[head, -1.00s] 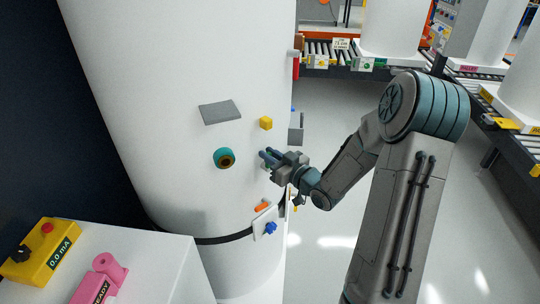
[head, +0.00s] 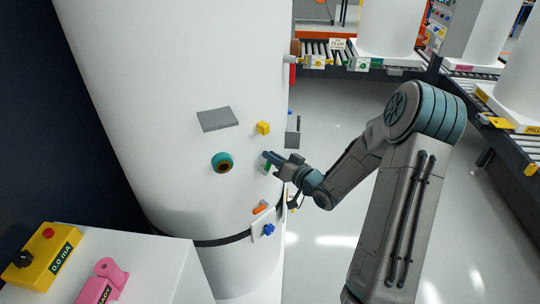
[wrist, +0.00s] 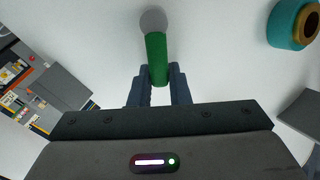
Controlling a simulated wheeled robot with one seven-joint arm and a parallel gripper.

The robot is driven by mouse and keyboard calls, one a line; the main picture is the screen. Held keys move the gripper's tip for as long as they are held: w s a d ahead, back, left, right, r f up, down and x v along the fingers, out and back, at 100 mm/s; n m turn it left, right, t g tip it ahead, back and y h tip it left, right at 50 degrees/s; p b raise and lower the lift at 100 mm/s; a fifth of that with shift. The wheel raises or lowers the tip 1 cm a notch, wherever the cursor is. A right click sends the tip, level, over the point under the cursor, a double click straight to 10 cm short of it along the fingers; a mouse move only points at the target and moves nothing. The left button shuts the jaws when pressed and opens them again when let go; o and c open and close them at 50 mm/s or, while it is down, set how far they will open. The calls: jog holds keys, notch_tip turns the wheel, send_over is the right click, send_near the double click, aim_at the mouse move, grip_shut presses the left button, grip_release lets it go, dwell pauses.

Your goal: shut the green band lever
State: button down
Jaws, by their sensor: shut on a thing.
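The green band lever (wrist: 156,58) shows in the wrist view as a green bar with a grey round end, against the white tank (head: 185,85). Its lower end lies between the two fingers of my gripper (wrist: 159,84), which is shut on it. In the head view my gripper (head: 272,158) is at the tank's right side, right of a teal ring port and below a yellow block. A small bit of the green lever (head: 267,167) shows just under the fingers there; the fingers hide the rest.
The teal port (head: 222,162), yellow block (head: 263,128), grey plate (head: 217,119), orange piece (head: 260,208) and blue knob (head: 268,230) stick out near my gripper. A white cabinet with a yellow box (head: 42,250) and pink device (head: 104,281) stands front left.

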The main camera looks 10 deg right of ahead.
jog(key=shift+w+d+f+m+p, duration=0.2)
jog(key=shift+d+f+m+p, duration=0.3)
jog(key=shift+m, duration=1.05)
jog(key=shift+w+d+f+m+p, duration=0.25)
jog(key=shift+f+m+p, duration=0.3)
jog(key=shift+m, duration=1.05)
jog(key=shift+w+d+f+m+p, duration=0.2)
jog(key=shift+d+f+m+p, duration=0.35)
jog(key=shift+m, duration=1)
jog(key=shift+a+f, duration=0.15)
jog(key=c, duration=1.4)
grip_release()
jog(key=shift+o, duration=0.2)
jog(key=b+v, duration=0.2)
jog(key=v, duration=1.2)
